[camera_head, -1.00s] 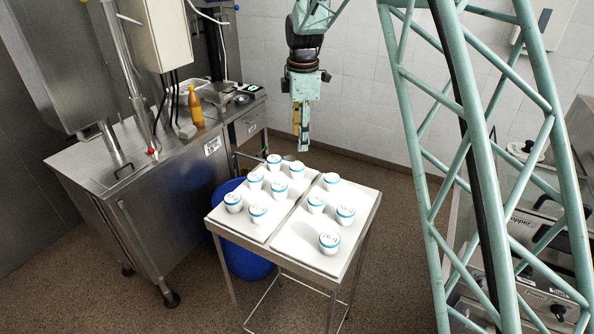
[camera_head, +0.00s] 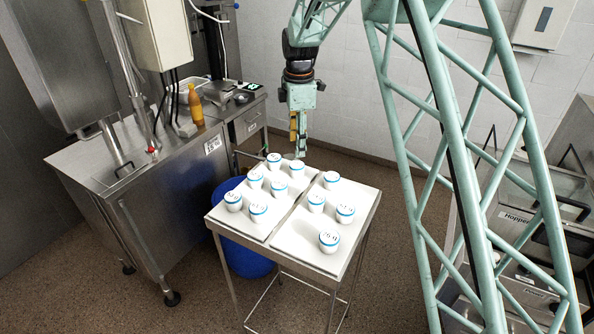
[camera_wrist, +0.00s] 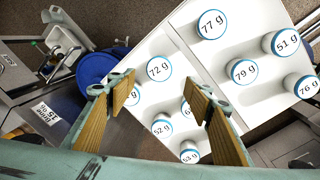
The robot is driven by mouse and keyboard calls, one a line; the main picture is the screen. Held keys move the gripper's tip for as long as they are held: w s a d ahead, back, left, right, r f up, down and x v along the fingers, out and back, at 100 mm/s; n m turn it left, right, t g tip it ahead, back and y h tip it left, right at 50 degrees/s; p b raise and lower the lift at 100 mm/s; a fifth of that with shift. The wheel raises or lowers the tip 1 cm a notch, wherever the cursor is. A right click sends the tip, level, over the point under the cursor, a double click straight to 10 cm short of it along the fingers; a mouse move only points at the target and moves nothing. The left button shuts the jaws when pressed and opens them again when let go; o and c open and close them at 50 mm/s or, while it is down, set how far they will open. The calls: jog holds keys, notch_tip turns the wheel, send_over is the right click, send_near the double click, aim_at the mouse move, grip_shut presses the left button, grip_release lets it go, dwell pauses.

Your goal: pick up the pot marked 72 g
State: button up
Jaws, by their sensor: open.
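The pot marked 72 g (camera_wrist: 158,68) is a white cup with a blue-rimmed lid. It stands upright on the left white tray, and in the wrist view it shows between my gripper's fingertips, a little beyond them. My gripper (camera_wrist: 161,88) is open and empty, with wood-coloured pads on both fingers. In the head view my gripper (camera_head: 298,148) points down just above the far right pot (camera_head: 297,169) of the left tray, which by its place appears to be the 72 g one. The fingers partly cover neighbouring pots in the wrist view.
Close by on the left tray (camera_head: 270,228) stand other pots, such as 52 g (camera_wrist: 161,126) and 53 g (camera_wrist: 189,152). The right tray (camera_head: 300,248) holds 77 g (camera_wrist: 211,24), 79 g (camera_wrist: 242,70), 51 g (camera_wrist: 285,42) and 76 g (camera_wrist: 305,86). A blue bin (camera_head: 240,255) stands beneath.

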aim_at(297, 165)
jog(key=shift+w+f, duration=0.15)
jog(key=shift+f, duration=1.4)
jog(key=shift+w+f, duration=0.15)
jog(key=shift+f, duration=1.4)
jog(key=shift+w+a+f, duration=0.1)
jog(key=shift+w+f, duration=0.05)
jog(key=shift+f, duration=1.15)
jog(key=shift+w+f, duration=0.15)
jog(key=shift+f, duration=1.15)
jog(key=c, duration=0.9)
